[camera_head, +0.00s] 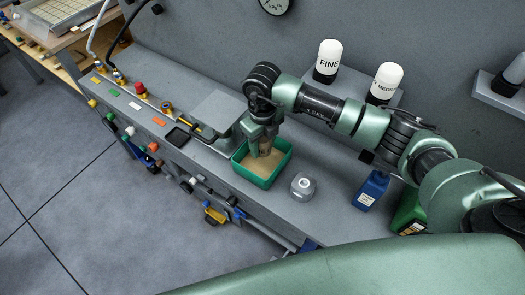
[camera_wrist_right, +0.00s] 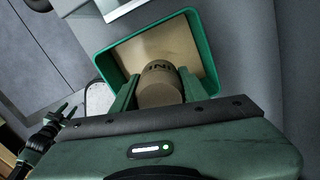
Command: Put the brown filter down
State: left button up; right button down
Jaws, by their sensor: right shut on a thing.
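The brown filter (camera_wrist_right: 160,84) is a short cylinder with dark lettering on its side. In the right wrist view it sits between the two fingers of my right gripper (camera_wrist_right: 158,92), which is shut on it. In the head view my right gripper (camera_head: 258,150) points down over a green tray (camera_head: 249,176) with a tan bottom, and the brown filter (camera_head: 265,147) shows partly there. The green tray also shows behind the filter in the right wrist view (camera_wrist_right: 108,70). I cannot tell whether the filter touches the tray bottom. My left gripper is not in view.
A grey metal housing (camera_head: 302,186) stands right of the tray. A blue container (camera_head: 371,190) and a green container (camera_head: 408,212) stand farther right. White-topped FINE (camera_head: 328,60) and MEDIUM (camera_head: 385,82) filters stand at the back. A grey plate (camera_head: 212,115) lies left of the tray.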

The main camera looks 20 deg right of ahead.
aim_at(262, 155)
notch_tip(262, 155, down, 4)
jog(key=shift+f, duration=0.25)
jog(key=shift+f, duration=0.1)
jog(key=shift+f, duration=0.25)
jog(key=c, duration=0.8)
grip_release()
jog(key=shift+o, duration=0.2)
